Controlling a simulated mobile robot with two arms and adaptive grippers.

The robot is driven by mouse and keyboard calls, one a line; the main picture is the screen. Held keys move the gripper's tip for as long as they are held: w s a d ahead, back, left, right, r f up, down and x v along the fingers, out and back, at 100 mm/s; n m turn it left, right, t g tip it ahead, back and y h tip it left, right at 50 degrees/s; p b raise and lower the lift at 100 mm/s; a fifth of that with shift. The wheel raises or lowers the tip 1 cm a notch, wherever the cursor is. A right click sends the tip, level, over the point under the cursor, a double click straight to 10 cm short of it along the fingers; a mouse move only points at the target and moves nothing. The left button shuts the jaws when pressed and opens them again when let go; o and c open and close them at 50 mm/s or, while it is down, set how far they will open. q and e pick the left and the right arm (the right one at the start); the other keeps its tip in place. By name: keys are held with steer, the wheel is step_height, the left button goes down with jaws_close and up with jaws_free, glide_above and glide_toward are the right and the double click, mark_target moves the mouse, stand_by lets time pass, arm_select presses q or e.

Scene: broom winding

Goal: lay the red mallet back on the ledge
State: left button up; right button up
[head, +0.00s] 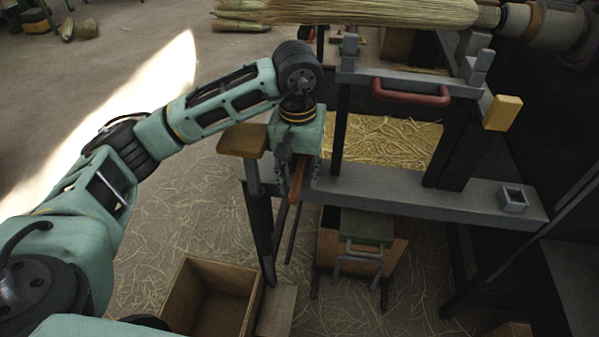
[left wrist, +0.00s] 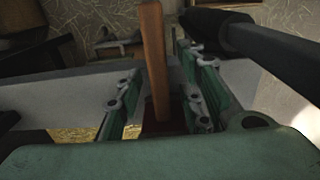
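The red mallet shows in the left wrist view as a brown wooden handle (left wrist: 153,60) and a dark red head (left wrist: 165,127). Its head sits between the two fingers of my left gripper (left wrist: 162,85), which look closed on it; the contact is dark and partly hidden. In the head view my left gripper (head: 297,165) points down at the left end of the grey ledge (head: 400,188), and the mallet's handle (head: 295,188) hangs below the fingers. I cannot tell whether the mallet touches the ledge. My right gripper is not in view.
A wooden pad (head: 245,140) stands just left of the gripper. A red handle bar (head: 411,92) and uprights rise behind the ledge. A small grey cup (head: 513,198) sits at its right end. An open box (head: 212,295) and a stool (head: 366,228) stand below.

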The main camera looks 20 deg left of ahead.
arm_select(q)
step_height(320, 180, up, 12)
steer(key=shift+s, duration=0.15)
stand_by(0.5)
steer(key=shift+f, duration=0.1)
